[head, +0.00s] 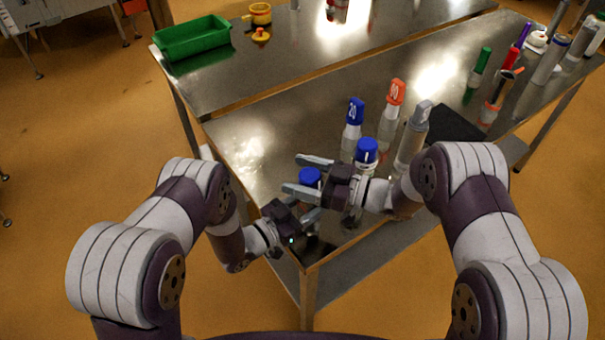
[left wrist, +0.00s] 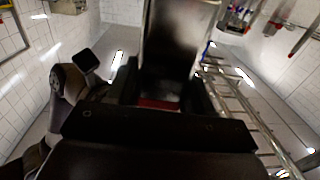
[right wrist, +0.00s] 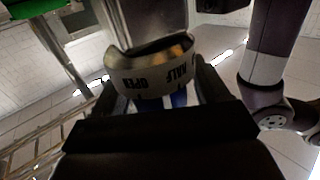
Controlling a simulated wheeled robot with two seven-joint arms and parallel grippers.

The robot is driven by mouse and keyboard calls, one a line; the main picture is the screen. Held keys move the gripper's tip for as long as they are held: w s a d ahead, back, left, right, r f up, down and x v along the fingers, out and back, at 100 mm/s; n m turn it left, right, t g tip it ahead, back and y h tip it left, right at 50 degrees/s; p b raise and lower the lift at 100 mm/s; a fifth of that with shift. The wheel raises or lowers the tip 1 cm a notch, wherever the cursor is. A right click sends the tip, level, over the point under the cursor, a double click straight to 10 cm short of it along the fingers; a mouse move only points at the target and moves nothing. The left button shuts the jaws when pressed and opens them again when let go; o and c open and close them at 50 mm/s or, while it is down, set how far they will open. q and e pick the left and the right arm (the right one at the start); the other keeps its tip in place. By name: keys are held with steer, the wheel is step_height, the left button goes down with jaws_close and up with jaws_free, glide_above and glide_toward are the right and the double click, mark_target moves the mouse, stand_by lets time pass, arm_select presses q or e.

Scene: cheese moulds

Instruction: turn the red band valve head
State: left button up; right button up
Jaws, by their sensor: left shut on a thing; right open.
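My left gripper (head: 314,214) is low at the near table corner and shut. In the left wrist view a dark piece with a red strip (left wrist: 158,104) sits between its fingers; most of it is hidden. My right gripper (head: 297,174) is just above and beyond it, open, with its fingers pointing left. A blue cap (head: 310,176) shows between the right fingers in the head view. In the right wrist view a pale ring lettered OPEN and HALF (right wrist: 150,78) stands between the fingers, with blue below it. I cannot tell whether the fingers touch it.
Beside my right gripper stand blue-capped bottles (head: 366,151) (head: 354,111), an orange-capped bottle (head: 396,93) and a grey-topped one (head: 420,115). A green bin (head: 193,38) stands on the far table. The table's left part is clear.

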steer(key=c, duration=1)
steer(key=shift+t, duration=0.3)
steer(key=m+t+h, duration=0.3)
steer(key=m+t, duration=0.1)
steer(key=t, duration=0.1)
steer(key=m+t+h, duration=0.2)
steer(key=t, duration=0.1)
steer(key=shift+w+d+m+h, duration=0.1)
steer(key=shift+w+m+h, duration=0.2)
steer(key=m+t+h, duration=0.1)
steer(key=h, duration=0.1)
steer(key=m+t+h, duration=0.1)
steer(key=m+h, duration=0.1)
steer(key=shift+w+d+t, duration=0.15)
steer(key=shift+d+t, duration=0.05)
steer(key=shift+t, duration=0.1)
steer(key=shift+w+d+m+t+h, duration=0.15)
steer(key=shift+m+t+h, duration=0.35)
steer(key=shift+m+h, duration=0.85)
steer(key=shift+d+h, duration=0.15)
steer(key=shift+h, duration=0.4)
